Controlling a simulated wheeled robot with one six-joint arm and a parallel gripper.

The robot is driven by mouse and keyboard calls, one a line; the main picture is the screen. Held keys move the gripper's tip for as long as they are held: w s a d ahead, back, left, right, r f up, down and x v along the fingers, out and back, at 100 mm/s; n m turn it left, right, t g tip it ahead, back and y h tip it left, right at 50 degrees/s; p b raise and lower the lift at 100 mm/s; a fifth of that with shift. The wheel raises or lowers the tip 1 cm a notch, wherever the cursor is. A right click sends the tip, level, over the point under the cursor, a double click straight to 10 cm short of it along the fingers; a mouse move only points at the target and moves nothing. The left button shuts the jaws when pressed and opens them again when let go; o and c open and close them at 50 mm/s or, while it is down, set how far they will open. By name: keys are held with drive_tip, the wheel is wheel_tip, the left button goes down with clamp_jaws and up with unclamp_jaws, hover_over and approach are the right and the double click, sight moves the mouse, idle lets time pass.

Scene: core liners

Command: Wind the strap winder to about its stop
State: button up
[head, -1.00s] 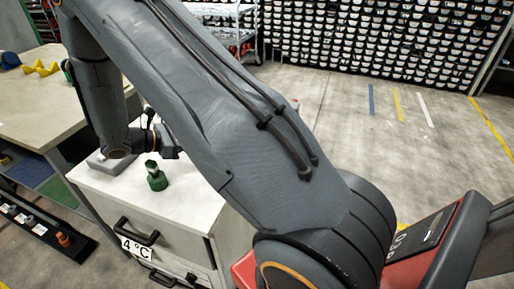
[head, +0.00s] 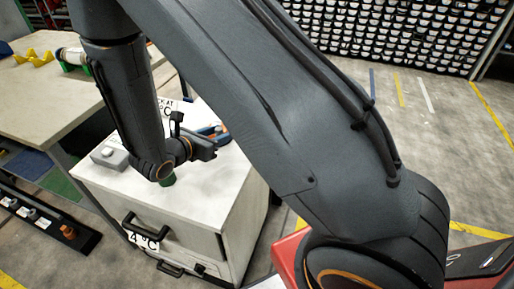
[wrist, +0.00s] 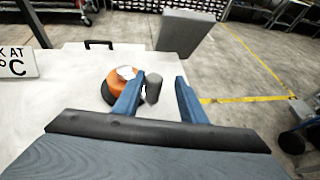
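The strap winder (wrist: 118,88) shows in the wrist view as an orange round body with a dark base and a pale patch on top, standing on the white cabinet top. A grey upright peg (wrist: 153,88), apparently its crank handle, stands just to its right. My gripper (wrist: 160,76) is open, its two blue fingers apart with the peg between them, nearer the left finger. I cannot tell whether a finger touches the peg. In the head view my gripper (head: 213,134) is low over the cabinet top; the winder is mostly hidden there.
The white cabinet (head: 190,220) has drawers with dark handles. A wooden table (head: 40,100) stands at the left.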

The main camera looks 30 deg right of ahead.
drive_tip(key=v, duration=0.6)
drive_tip(key=s+d+r+m+g+y+p, duration=0.3)
drive_tip(key=s+d+m+g, duration=0.5)
drive_tip(key=s+m, duration=0.3)
drive_tip(key=shift+s+r+y, duration=0.15)
drive_tip(key=shift+s+y, duration=0.25)
drive_tip(key=shift+s, duration=0.5)
